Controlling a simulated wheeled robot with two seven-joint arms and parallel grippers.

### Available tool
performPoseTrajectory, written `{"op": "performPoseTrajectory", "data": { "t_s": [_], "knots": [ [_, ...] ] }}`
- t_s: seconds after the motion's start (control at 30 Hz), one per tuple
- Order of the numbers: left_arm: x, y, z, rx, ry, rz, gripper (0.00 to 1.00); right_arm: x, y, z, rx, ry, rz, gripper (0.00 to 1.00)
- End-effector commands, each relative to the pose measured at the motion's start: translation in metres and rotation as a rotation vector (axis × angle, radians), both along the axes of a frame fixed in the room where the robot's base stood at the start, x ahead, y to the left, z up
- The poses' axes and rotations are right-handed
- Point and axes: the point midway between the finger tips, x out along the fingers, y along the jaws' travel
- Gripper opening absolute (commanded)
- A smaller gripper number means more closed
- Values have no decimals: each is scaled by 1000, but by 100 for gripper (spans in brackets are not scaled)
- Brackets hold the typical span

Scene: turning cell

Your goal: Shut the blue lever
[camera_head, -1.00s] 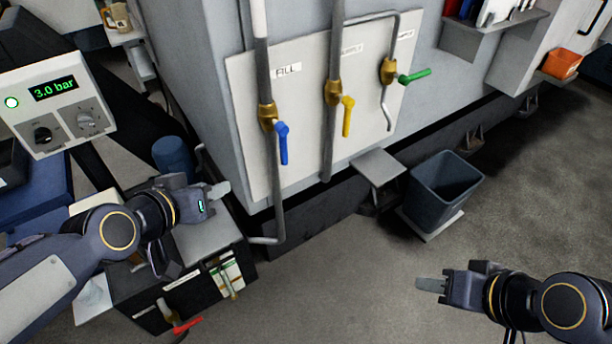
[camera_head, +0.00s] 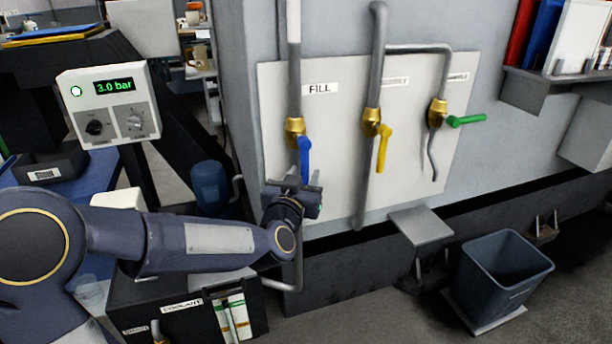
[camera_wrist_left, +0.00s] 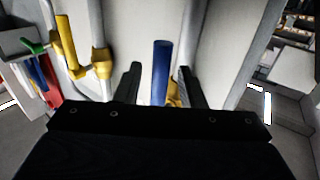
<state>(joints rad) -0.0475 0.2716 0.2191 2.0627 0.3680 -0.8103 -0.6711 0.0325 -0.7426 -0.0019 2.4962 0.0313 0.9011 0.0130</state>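The blue lever (camera_head: 304,158) hangs down from a brass valve (camera_head: 295,128) on the pipe beside the FILL label, nearly in line with that pipe. My left gripper (camera_head: 301,178) is at the lever's lower end. In the left wrist view the blue lever (camera_wrist_left: 161,70) stands between the two spread fingers of the left gripper (camera_wrist_left: 160,82), with visible gaps on both sides. The gripper is open and not closed on it. The lever's lower tip is hidden by the gripper in the head view. My right gripper is out of view.
A yellow lever (camera_head: 384,148) hangs on the middle pipe, and a green lever (camera_head: 466,120) points right on the far pipe. A gauge box (camera_head: 108,105) reads 3.0 bar. A grey bin (camera_head: 503,270) and a small step (camera_head: 420,226) stand below the panel at right.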

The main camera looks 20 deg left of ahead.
Motion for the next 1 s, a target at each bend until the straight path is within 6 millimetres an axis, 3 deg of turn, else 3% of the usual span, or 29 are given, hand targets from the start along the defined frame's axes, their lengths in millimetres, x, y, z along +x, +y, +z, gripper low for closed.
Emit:
{"op": "performPoseTrajectory", "data": {
  "t_s": [0.17, 0.43, 0.73, 1.0],
  "knots": [
    [15, 0, 0, -1, 0, -1, 36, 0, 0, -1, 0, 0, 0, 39],
    [17, 0, 0, 0, 0, -1, 36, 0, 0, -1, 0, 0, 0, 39],
    [17, 0, 0, 0, 0, -1, 0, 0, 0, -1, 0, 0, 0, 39],
    [17, 0, 0, -2, -1, -1, 0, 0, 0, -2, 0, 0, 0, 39]
  ]
}}
